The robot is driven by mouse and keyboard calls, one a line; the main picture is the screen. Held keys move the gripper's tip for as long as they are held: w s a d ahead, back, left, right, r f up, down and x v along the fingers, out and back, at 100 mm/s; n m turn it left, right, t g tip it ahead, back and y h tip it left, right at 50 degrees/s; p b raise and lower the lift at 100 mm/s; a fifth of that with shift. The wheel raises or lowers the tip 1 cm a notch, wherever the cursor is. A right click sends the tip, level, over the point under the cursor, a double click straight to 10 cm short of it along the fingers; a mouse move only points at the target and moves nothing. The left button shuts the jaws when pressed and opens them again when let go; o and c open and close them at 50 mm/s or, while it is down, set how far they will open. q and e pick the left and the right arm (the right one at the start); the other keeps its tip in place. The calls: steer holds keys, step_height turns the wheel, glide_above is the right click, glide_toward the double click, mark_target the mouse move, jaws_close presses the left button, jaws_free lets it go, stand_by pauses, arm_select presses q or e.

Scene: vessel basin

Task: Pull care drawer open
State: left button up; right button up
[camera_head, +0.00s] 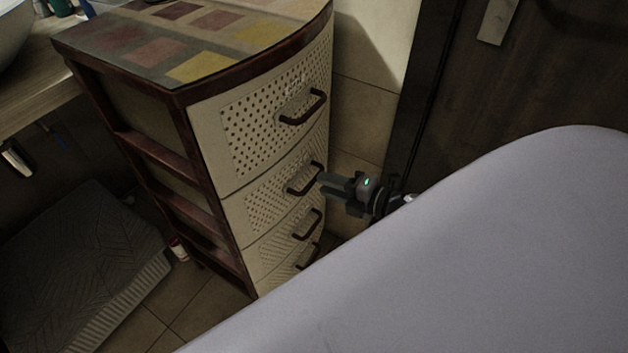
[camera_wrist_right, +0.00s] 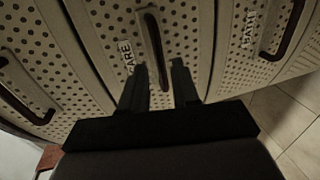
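The care drawer's front (camera_wrist_right: 112,22), marked CARE, fills the middle of the right wrist view. Its dark curved handle (camera_wrist_right: 154,40) appears between the two fingers of my right gripper (camera_wrist_right: 160,68). The fingers are apart with a gap on both sides of the handle, so the gripper is open. In the head view my right gripper (camera_head: 323,187) is at the right end of the second drawer's handle (camera_head: 304,180). I cannot tell whether it touches the handle. This drawer looks closed, flush with the others. My left gripper is not in view.
The drawer cabinet (camera_head: 183,90) has several perforated cream drawers in a dark red frame. The drawer marked BATH (camera_wrist_right: 250,35) lies beside the care drawer. A large pale surface (camera_head: 480,240) fills the head view's lower right.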

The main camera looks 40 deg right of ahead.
steer(key=shift+b+x, duration=0.3)
steer(key=shift+x, duration=1.95)
jaws_close()
